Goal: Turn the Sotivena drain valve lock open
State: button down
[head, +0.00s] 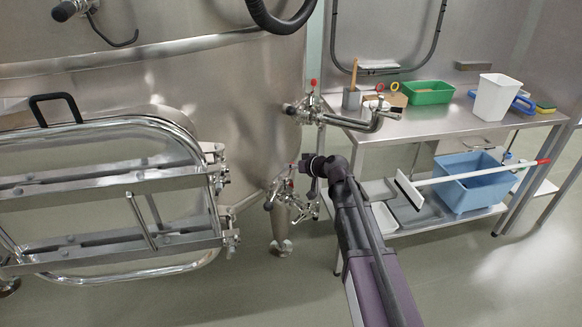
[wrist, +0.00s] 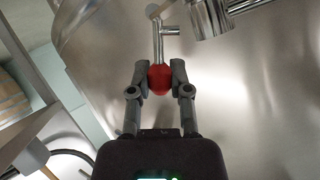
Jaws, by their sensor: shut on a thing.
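The red ball knob (wrist: 160,78) of a steel valve lever sits between the two dark fingers of my gripper (wrist: 160,70) in the wrist view, with a finger against each side. The thin lever stem (wrist: 158,45) runs from the knob towards a steel pipe fitting (wrist: 210,18). In the head view my gripper (head: 303,164) is at the lower valve (head: 284,191) beside the vat's foot. The grip itself is too small to make out there. No name label is readable.
A second valve with a red knob (head: 313,83) and a pipe is above. The vat (head: 190,80) has a large oval door with bars on the left. The steel table (head: 430,122) on the right carries a green tray (head: 428,92) and a white bucket (head: 496,98); a blue tub (head: 468,182) is below.

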jog(key=shift+w+d+f+m+g+y+b, duration=0.25)
jog(key=shift+w+f+m+g+y+b, duration=0.15)
jog(key=shift+m, duration=0.35)
jog(key=shift+w+d+f+m+g+y+b, duration=0.25)
jog(key=shift+m+g+y+b, duration=0.25)
jog(key=shift+m, duration=0.3)
jog(key=shift+w+d+f+m+g+y+b, duration=0.25)
jog(key=shift+w+m+g+y+b, duration=0.2)
jog(key=shift+m, duration=0.3)
jog(key=shift+s, duration=0.1)
jog(key=c, duration=0.5)
grip_release()
jog(key=shift+c, duration=0.2)
